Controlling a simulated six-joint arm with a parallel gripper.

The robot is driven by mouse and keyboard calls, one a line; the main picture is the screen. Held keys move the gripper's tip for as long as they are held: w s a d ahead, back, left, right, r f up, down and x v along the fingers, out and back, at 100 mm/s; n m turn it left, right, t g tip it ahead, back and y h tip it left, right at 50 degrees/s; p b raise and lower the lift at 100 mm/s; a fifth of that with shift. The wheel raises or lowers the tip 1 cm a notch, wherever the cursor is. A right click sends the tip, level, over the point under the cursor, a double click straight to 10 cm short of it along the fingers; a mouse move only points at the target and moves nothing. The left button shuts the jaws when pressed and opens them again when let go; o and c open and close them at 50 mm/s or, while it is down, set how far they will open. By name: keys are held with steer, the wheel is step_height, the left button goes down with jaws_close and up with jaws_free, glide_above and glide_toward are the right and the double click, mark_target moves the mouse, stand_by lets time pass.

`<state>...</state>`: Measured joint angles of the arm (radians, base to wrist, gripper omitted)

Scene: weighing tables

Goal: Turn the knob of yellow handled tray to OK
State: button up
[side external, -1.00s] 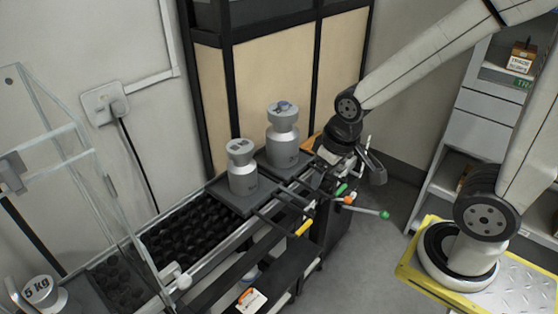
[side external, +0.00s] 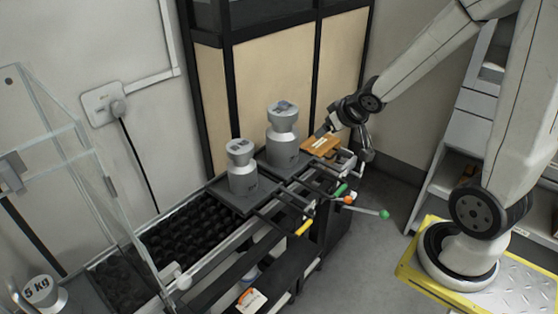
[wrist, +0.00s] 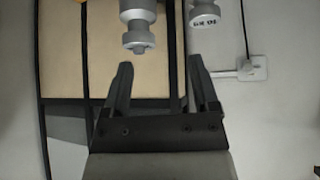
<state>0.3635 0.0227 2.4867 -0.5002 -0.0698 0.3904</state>
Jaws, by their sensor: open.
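The yellow handle (side external: 305,228) sticks out at the front of a dark tray (side external: 222,193) in the side view. A grey metal weight (side external: 242,172) stands upright on that tray. I cannot make out a knob or an OK mark for it. A second tray beside it has a green handle (side external: 341,190) and carries a taller weight (side external: 283,140). My gripper (side external: 322,130) is to the right of the taller weight, above the far end of the bench, apart from the yellow handle. In the wrist view, its jaws (wrist: 161,66) are open and empty.
An orange-brown box (side external: 322,146) lies under my gripper. An orange knob (side external: 348,200) and a green-ended lever (side external: 384,214) project at the bench's right. A glass enclosure (side external: 75,170) stands left, near a 5 kg weight (side external: 40,291).

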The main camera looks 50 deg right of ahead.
mark_target(315, 213)
steer(key=s+d+m+t+y, duration=0.3)
steer(key=s+d+t+y, duration=0.1)
steer(key=d+t+y, duration=0.25)
step_height(315, 213, down, 35)
steer(key=shift+w+n, duration=0.15)
steer(key=shift+n, duration=0.15)
stand_by(0.7)
steer(key=shift+w+r, duration=0.1)
steer(key=shift+h, duration=0.25)
steer(key=shift+x, duration=3.8)
jaws_close()
